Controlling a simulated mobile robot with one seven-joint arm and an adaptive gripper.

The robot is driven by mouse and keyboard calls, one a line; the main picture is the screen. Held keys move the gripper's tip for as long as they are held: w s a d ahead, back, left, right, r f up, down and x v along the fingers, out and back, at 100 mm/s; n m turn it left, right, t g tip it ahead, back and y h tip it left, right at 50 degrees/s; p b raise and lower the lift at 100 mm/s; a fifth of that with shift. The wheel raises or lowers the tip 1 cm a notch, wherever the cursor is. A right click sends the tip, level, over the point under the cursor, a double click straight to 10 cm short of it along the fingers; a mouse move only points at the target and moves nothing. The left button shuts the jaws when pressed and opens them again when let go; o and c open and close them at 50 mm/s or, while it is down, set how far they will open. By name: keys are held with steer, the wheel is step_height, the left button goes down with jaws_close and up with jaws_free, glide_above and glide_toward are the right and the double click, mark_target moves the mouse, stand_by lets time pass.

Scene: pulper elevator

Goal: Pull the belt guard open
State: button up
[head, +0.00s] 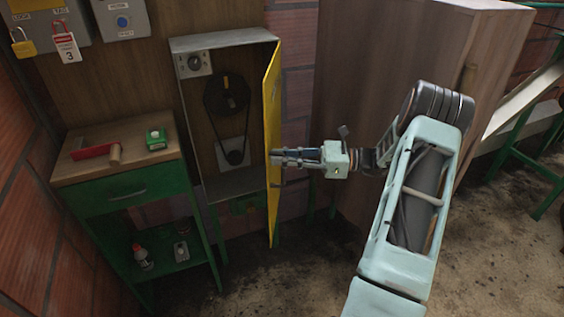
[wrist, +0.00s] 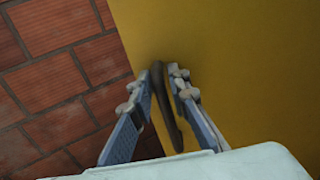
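The yellow belt guard (head: 271,110) is the hinged door on the right side of a grey cabinet (head: 222,42). It stands swung out, nearly edge-on in the head view, with the cabinet front uncovered. Inside, a black belt runs around a large dark pulley (head: 227,96). My gripper (head: 274,158) is at the guard's outer face. In the wrist view the yellow guard (wrist: 235,60) fills the right side. Finger contact in the head view is too small to tell.
A large brown wooden cabinet (head: 385,50) stands behind my arm. Open dirty floor lies in front.

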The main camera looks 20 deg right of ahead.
mark_target(268, 131)
step_height(268, 131, up, 8)
steer(key=shift+r, duration=0.15)
steer(key=shift+c, duration=0.4)
